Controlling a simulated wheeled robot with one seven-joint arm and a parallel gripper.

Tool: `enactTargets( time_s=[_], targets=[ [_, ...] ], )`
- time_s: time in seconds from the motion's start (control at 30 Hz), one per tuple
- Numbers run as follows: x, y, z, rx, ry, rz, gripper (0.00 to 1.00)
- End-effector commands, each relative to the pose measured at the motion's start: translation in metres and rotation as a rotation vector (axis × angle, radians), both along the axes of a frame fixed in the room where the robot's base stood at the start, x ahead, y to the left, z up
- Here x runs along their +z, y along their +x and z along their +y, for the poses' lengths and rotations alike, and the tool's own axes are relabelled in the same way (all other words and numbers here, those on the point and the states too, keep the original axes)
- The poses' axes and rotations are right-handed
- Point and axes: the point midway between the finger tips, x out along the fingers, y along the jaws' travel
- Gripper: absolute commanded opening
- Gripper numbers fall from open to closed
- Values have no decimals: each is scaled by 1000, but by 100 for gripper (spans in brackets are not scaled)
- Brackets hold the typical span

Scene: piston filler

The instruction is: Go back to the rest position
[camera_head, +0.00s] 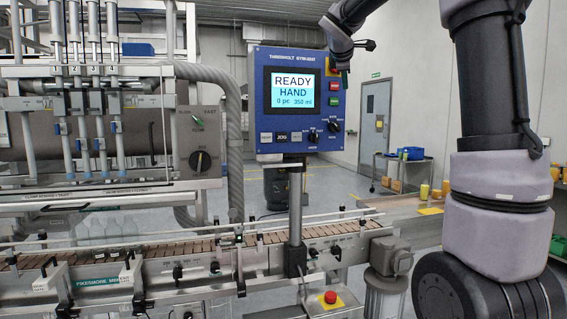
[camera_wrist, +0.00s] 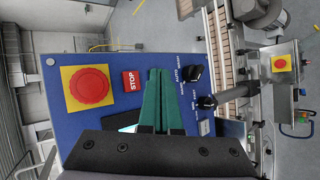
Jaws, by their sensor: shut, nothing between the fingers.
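My gripper (camera_wrist: 162,88) shows in the wrist view as two green fingers pressed together, with nothing between them. It is in front of the blue control panel (camera_wrist: 110,72), between the red STOP button (camera_wrist: 131,81) and the black rotary knobs (camera_wrist: 193,76). In the head view the panel (camera_head: 262,100) stands on a post, and its screen (camera_head: 292,90) reads READY, HAND, 0 pc, 350 ml. My gripper is at the panel's upper right corner there, and its fingertips are hard to make out. I cannot tell whether the fingers touch the panel.
A conveyor (camera_head: 200,249) runs below the panel, with filling nozzles (camera_head: 90,140) above it at left. A red emergency button (camera_head: 330,297) sits on the front. A cart (camera_head: 403,172) stands at the back right. The floor between panel and door (camera_head: 375,115) looks clear.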

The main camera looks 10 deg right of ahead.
Motion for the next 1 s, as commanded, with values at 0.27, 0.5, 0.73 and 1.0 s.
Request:
enactTargets(
  time_s=[0.27, 0.5, 0.73, 1.0],
  targets=[
    [-36, -112, 7, -226, 438, -21, 0],
    [-111, -255, 32, -612, 1042, -12, 0],
    [-173, -345, 60, -934, 1451, 26, 0],
    [-193, -368, 70, -1047, 1574, 47, 0]
  ],
)
